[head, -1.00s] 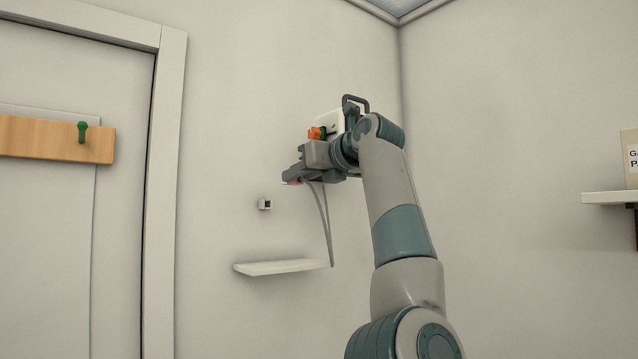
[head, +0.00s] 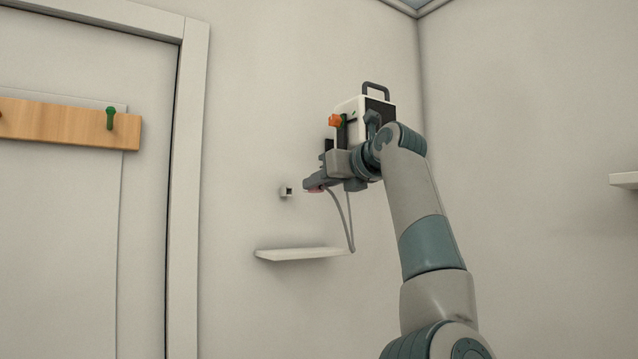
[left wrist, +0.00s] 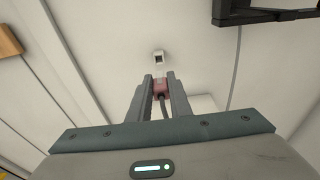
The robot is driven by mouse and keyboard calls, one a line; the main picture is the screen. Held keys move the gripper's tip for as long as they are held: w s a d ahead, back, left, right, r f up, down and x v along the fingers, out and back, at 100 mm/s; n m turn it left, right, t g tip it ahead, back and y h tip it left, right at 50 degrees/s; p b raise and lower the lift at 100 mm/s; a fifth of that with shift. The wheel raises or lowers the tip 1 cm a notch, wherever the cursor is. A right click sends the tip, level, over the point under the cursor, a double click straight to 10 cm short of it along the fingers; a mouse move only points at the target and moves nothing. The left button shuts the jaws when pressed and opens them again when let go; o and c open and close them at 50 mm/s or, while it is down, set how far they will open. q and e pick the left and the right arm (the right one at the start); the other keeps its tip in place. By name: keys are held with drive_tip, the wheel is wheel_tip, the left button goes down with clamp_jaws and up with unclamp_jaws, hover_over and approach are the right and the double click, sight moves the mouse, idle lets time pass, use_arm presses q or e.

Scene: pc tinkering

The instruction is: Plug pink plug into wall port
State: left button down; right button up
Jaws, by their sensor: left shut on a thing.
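My left gripper (head: 318,186) is shut on the pink plug (left wrist: 160,89), which sits between its fingertips in the left wrist view. In the head view only a little pink shows at the fingertips. A grey cable (head: 343,215) hangs from the plug down toward the shelf. The wall port (head: 287,191) is a small white box with a dark opening. It lies just left of my left gripper in the head view, with a gap between. In the left wrist view the port (left wrist: 158,57) is straight beyond the plug, apart from it. My right gripper is not in view.
A white shelf (head: 285,254) is on the wall below the port. A white box with a dark handle (head: 350,107) is behind my left wrist. A wooden rail (head: 60,122) with a green peg hangs on the door at left. The wall around the port is clear.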

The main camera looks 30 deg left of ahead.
use_arm(q)
drive_tip(key=shift+a, duration=0.1)
drive_tip(key=shift+r+p+x, duration=0.15)
drive_tip(key=shift+p+x, duration=0.35)
drive_tip(key=shift+x, duration=0.4)
drive_tip(key=shift+r+p+x, duration=0.15)
drive_tip(key=shift+p+x, duration=0.3)
drive_tip(key=shift+x, duration=0.45)
drive_tip(key=shift+p+x, duration=0.35)
drive_tip(key=shift+x, duration=0.55)
drive_tip(key=shift+r, duration=0.1)
drive_tip(key=shift+r+p+x, duration=0.2)
drive_tip(key=shift+p+x, duration=0.5)
drive_tip(key=shift+x, duration=0.25)
drive_tip(key=shift+r+p+x, duration=0.2)
drive_tip(key=shift+p+x, duration=0.45)
drive_tip(key=shift+x, duration=0.35)
drive_tip(key=c, duration=1.5)
unclamp_jaws()
drive_tip(key=shift+w+a, duration=0.1)
drive_tip(key=shift+a, duration=0.05)
drive_tip(key=shift+c, duration=0.2)
drive_tip(key=shift+a+f, duration=0.1)
